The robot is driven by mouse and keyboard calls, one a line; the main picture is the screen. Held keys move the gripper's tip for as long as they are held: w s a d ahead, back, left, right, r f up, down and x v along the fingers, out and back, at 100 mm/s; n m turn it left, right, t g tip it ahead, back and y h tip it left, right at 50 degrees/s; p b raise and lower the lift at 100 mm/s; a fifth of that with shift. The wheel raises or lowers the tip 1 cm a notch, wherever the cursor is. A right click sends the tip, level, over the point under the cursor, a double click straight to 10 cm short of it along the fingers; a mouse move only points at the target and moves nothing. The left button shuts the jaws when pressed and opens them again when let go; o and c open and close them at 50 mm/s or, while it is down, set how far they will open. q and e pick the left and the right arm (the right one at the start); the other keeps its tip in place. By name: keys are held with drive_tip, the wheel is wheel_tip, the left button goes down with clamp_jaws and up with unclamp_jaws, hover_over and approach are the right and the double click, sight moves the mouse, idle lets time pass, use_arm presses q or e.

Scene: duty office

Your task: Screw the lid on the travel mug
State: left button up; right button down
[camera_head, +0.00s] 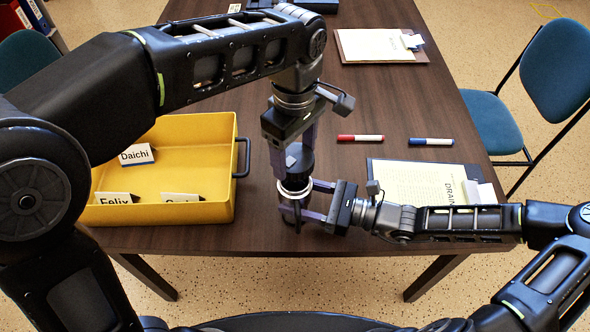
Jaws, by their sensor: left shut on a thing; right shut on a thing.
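The travel mug (294,185) stands near the table's front edge, right of the yellow tray; a pale metallic band shows on it, and much of its body is hidden by fingers. My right gripper (299,200) comes in from the right, low down, and is shut on the mug. My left gripper (294,168) points down from above and is shut on the dark lid (299,157) over the mug. The lid looks in line with the mug's top. I cannot tell whether the lid touches the rim or is threaded.
The yellow tray (222,213) with name cards, including "Daichi" (137,155), stands left. A red marker (360,138), a blue marker (431,142) and a clipboard (375,172) lie right. Another clipboard (384,46) lies at the back. Blue chairs flank the table (400,110).

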sight(296, 208)
use_arm(q)
drive_tip(key=shift+f, duration=1.45)
drive_tip(key=shift+f, duration=0.15)
drive_tip(key=shift+f, duration=0.75)
drive_tip(key=shift+f, duration=0.6)
